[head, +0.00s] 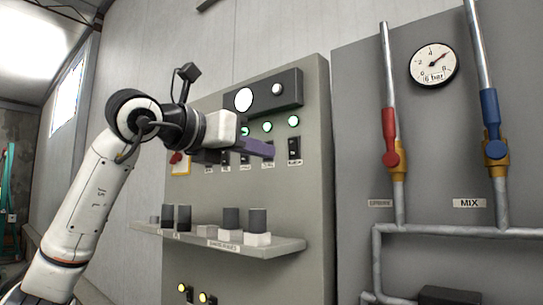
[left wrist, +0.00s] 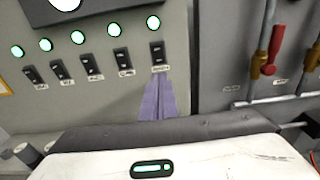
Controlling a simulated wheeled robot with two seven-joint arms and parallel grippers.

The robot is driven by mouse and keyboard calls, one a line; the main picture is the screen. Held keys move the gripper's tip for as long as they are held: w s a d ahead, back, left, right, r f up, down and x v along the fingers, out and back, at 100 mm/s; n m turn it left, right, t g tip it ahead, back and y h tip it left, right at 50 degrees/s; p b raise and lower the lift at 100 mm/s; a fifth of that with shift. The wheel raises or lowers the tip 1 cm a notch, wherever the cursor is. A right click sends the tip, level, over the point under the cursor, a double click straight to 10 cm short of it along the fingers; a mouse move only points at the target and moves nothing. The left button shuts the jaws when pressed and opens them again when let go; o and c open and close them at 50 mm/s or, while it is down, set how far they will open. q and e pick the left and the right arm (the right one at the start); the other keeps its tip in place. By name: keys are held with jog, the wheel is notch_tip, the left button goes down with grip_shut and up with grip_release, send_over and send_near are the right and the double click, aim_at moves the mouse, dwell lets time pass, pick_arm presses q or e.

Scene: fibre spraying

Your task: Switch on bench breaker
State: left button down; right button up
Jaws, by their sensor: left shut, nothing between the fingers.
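A grey panel (head: 312,200) carries a row of black breaker switches with small labels that are too small to read surely. The rightmost breaker (head: 294,148) shows clear of my gripper in the head view. In the left wrist view, the rightmost breaker (left wrist: 157,54) is just above my fingertips, and several more breakers (left wrist: 90,65) run to its left. Green-rimmed lamps (head: 293,121) sit above the breakers and look lit. My left gripper (head: 262,149), with purple fingers, is shut and empty in front of the row, hiding part of it. Its fingers also show in the left wrist view (left wrist: 158,90).
A shelf (head: 285,245) with several dark-topped blocks juts out below the breakers. To the right, pipes carry a red valve handle (head: 389,135) and a blue one (head: 491,115), beside a pressure gauge (head: 433,64). Two yellowish lamps (head: 204,298) sit low on the panel.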

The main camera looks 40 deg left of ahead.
pick_arm(q)
jog(key=s+f, duration=0.1)
jog(key=s, duration=0.6)
jog(key=shift+a+f+b, duration=0.15)
jog(key=shift+b, duration=0.2)
